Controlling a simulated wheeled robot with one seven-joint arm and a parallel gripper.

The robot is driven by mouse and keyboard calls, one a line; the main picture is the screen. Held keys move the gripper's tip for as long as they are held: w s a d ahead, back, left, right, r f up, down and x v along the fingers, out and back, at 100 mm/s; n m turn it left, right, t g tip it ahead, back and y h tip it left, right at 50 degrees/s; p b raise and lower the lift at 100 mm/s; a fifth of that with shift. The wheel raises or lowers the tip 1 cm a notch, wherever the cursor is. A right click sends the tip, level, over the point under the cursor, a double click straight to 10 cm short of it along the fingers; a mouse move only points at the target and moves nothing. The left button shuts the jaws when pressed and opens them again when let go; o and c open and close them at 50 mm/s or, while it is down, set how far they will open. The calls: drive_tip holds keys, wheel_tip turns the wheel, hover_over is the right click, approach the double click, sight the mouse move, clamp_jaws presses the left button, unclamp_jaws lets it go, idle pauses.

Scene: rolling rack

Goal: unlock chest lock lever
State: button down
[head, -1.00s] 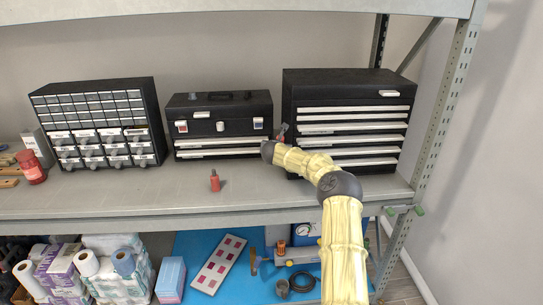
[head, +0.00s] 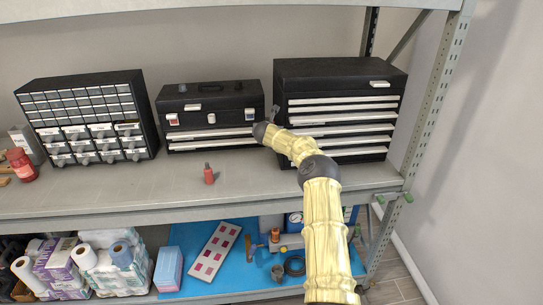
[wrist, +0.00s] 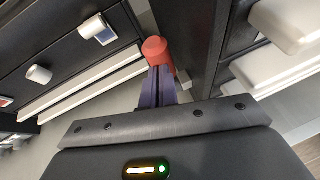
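The small black chest (head: 225,100) stands on the shelf with its lid down. Its front has a red-and-white left latch (head: 173,120), a grey round middle fitting (head: 211,118) and a bluish-white right latch (head: 250,114). In the wrist view the right latch (wrist: 97,28) is up and left of my gripper, apart from it. My gripper (wrist: 160,76) has its purple fingers together, in front of the gap between the chests. A red cylindrical piece (wrist: 155,48) shows at the fingertips; I cannot tell if it is held or behind them.
A larger black drawer chest (head: 340,112) stands close on the right and a small-parts cabinet (head: 88,118) on the left. A metal upright (head: 440,100) bounds the right side.

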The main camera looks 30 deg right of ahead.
drive_tip(key=shift+w+d+r, duration=0.1)
drive_tip(key=shift+d+r, duration=0.05)
drive_tip(key=shift+r, duration=0.5)
drive_tip(key=shift+f+b, duration=0.2)
drive_tip(key=shift+b, duration=0.3)
drive_tip(key=b+v, duration=0.8)
drive_tip(key=v, duration=0.5)
drive_tip(key=shift+w+a+r, duration=0.15)
drive_tip(key=shift+w+a, duration=0.15)
drive_tip(key=shift+w, duration=0.05)
drive_tip(key=shift+a, duration=0.15)
